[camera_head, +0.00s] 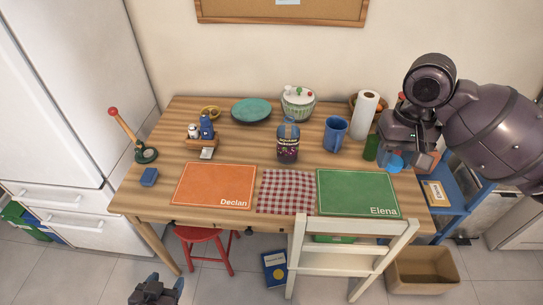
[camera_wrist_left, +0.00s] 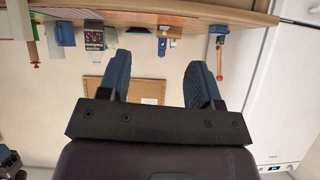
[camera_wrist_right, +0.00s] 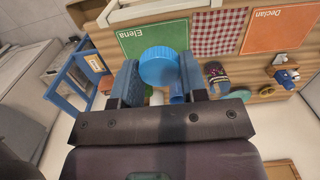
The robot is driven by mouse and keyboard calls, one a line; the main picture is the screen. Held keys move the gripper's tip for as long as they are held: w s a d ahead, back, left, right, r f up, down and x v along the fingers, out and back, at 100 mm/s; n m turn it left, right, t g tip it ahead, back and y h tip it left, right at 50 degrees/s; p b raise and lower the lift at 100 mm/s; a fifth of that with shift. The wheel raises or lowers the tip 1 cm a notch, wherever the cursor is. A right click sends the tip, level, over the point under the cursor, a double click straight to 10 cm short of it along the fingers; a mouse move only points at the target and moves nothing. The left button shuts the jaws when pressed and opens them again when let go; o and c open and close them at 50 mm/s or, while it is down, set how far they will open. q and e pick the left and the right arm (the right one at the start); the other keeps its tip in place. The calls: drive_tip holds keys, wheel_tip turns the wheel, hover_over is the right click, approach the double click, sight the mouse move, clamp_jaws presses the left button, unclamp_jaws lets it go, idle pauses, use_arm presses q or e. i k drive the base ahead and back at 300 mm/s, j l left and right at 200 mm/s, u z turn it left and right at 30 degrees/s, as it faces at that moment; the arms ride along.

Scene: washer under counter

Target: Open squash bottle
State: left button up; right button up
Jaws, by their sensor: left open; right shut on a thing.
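The dark bottle with a purple label (camera_head: 288,148) stands upright behind the checked cloth. It also shows in the right wrist view (camera_wrist_right: 216,76). Its upper part looks clear bluish; I cannot tell if its mouth is open. My right gripper (camera_head: 402,160) is above the table's right end, well apart from the bottle. It is shut on a round, ridged blue cap (camera_wrist_right: 158,66), which also shows in the head view (camera_head: 396,163). What lies behind the cap is mostly hidden. My left gripper (camera_head: 154,292) is open and empty, low in front of the table.
A blue mug (camera_head: 335,134), paper roll (camera_head: 364,113) and green bottle (camera_head: 371,148) stand right of the dark bottle. A caddy (camera_head: 201,141) is left. Orange (camera_head: 213,185) and green (camera_head: 355,192) mats lie in front. A white chair (camera_head: 340,256) stands at the front right.

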sight(287, 133)
drive_tip(key=i+j+u, duration=0.5)
drive_tip(key=i+j, duration=0.55)
